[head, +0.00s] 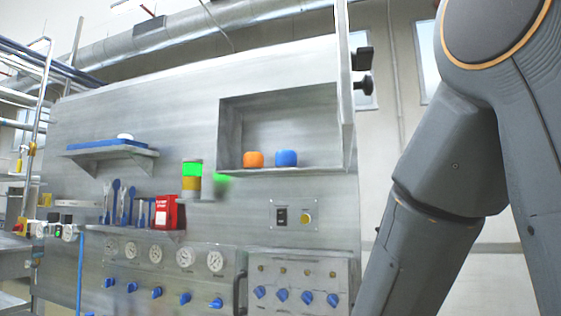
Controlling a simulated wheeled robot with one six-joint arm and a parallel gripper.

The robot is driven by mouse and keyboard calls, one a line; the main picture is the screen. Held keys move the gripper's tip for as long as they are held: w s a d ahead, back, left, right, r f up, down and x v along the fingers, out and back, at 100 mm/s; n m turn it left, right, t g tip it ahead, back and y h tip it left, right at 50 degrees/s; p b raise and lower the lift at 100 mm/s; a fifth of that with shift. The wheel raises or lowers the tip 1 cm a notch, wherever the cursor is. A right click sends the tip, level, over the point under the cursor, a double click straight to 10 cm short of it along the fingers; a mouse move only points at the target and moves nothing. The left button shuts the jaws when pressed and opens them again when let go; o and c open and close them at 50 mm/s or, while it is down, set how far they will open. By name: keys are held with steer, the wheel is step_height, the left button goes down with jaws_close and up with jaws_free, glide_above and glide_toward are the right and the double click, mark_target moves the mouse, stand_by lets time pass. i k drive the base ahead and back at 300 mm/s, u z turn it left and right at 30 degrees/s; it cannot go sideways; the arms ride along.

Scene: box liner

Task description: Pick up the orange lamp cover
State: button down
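The orange lamp cover (253,159) is a small rounded orange piece. It sits on the floor of a recessed metal niche (290,171) in the grey panel, in the middle of the head view. A similar blue cover (286,158) stands just to its right, with a narrow gap between them. My arm fills the right side of the view, well to the right of the niche. My gripper is outside the frame, so its state does not show.
A stack light with green and amber segments (191,181) stands left of the niche. A red box (169,212) and blue-handled tools (124,204) sit on a lower shelf. A niche door (345,90) stands open at right. Gauges and blue knobs line the panel below.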

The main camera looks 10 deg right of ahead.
mark_target(251, 160)
steer(key=z, duration=0.05)
steer(key=k, duration=0.5)
steer(key=u, duration=1.7)
steer(key=i, duration=1.9)
steer(key=z, duration=2.65)
